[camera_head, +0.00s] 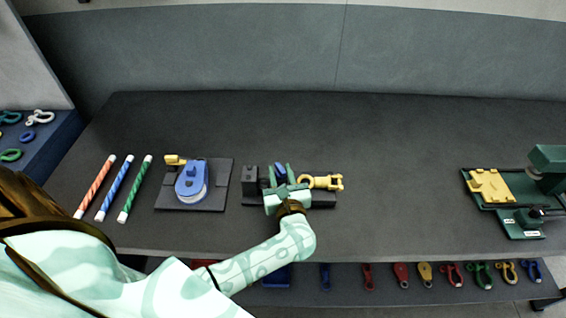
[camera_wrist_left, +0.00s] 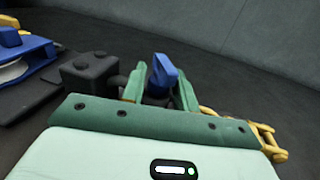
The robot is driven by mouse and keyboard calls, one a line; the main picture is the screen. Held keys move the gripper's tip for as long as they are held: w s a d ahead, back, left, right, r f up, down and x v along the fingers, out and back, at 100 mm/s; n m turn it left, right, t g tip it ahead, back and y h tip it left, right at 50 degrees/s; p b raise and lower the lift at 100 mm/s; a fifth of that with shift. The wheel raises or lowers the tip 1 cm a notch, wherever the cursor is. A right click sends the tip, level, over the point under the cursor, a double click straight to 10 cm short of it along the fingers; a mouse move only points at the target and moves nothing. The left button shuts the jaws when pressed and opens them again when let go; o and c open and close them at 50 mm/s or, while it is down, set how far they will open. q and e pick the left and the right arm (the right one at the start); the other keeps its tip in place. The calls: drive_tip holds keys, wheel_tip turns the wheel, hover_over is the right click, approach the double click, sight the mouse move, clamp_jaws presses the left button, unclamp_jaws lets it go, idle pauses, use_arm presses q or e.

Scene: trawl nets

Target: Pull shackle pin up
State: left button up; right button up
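The blue shackle pin (camera_head: 280,171) stands upright at the dark fixture on the table; its flat blue head also shows in the left wrist view (camera_wrist_left: 163,70). My left gripper (camera_head: 277,176) is over the fixture, with its green fingers on either side of the pin. In the left wrist view the fingers (camera_wrist_left: 160,90) stand apart and a gap shows beside the pin. A yellow shackle piece (camera_head: 322,182) lies to the right of the gripper and shows partly in the wrist view (camera_wrist_left: 262,135). The pin's lower part is hidden. My right gripper is out of view.
A black block (camera_head: 250,178) stands just left of the gripper. A blue pulley block (camera_head: 192,181) sits on a dark plate further left, beside striped rods (camera_head: 115,187). A green device (camera_head: 525,222) with a yellow plate (camera_head: 490,185) is far right. The table between is clear.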

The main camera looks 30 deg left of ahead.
sight(280, 168)
use_arm(q)
clamp_jaws()
drive_tip(key=shift+r+p, duration=1.1)
drive_tip(key=shift+r, duration=0.8)
drive_tip(key=shift+w+f, duration=0.1)
unclamp_jaws()
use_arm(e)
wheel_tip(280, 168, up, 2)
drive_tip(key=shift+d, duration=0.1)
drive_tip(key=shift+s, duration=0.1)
